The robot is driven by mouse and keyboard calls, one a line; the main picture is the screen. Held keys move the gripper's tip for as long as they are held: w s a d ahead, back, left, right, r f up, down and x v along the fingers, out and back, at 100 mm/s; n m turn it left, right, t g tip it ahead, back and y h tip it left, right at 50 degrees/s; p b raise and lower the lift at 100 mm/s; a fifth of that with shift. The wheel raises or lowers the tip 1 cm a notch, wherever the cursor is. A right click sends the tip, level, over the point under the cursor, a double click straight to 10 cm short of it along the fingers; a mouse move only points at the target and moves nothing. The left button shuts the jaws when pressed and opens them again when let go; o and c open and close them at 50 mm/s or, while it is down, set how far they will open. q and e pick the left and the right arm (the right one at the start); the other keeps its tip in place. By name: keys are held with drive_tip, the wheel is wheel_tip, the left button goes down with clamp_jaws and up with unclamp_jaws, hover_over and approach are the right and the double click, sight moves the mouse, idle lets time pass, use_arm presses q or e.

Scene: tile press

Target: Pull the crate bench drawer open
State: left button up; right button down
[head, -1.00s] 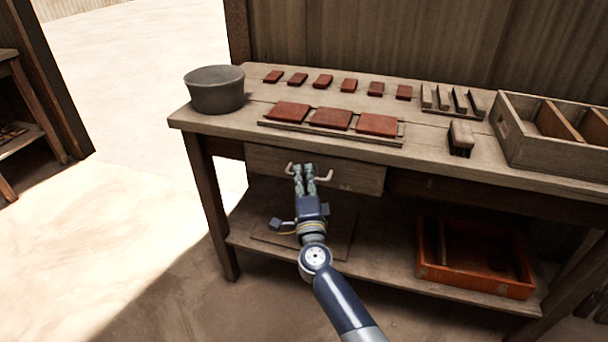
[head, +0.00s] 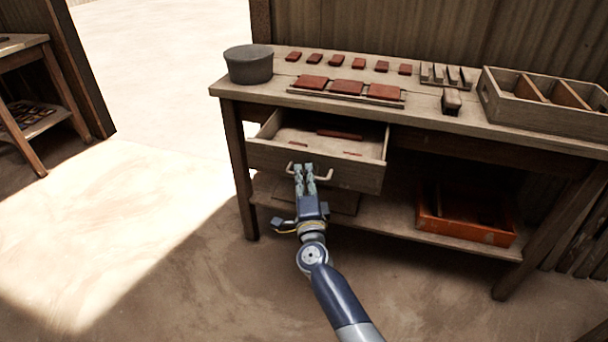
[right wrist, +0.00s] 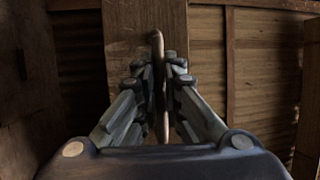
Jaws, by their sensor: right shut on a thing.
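The crate bench drawer (head: 270,157) stands pulled out from under the bench top (head: 450,123), and its inside shows from above. A few reddish pieces (head: 340,134) lie in it. My right gripper (head: 304,172) is at the drawer's front, shut on the drawer handle (head: 325,176). In the right wrist view the handle (right wrist: 158,60) runs as a narrow bar between the fingers of the right gripper (right wrist: 160,85). The fingers hide the middle of the handle in the head view. My left gripper is not in view.
On the bench top stand a grey bucket (head: 249,66), several red tiles, a brush (head: 451,101) and a divided wooden crate (head: 540,117). An orange crate (head: 465,228) sits on the lower shelf. The floor in front and to the left is clear.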

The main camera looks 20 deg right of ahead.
drive_tip(key=shift+s+a, duration=0.15)
drive_tip(key=shift+s, duration=0.05)
drive_tip(key=c, duration=2)
unclamp_jaws()
drive_tip(key=v, duration=1.2)
drive_tip(key=shift+f, duration=0.15)
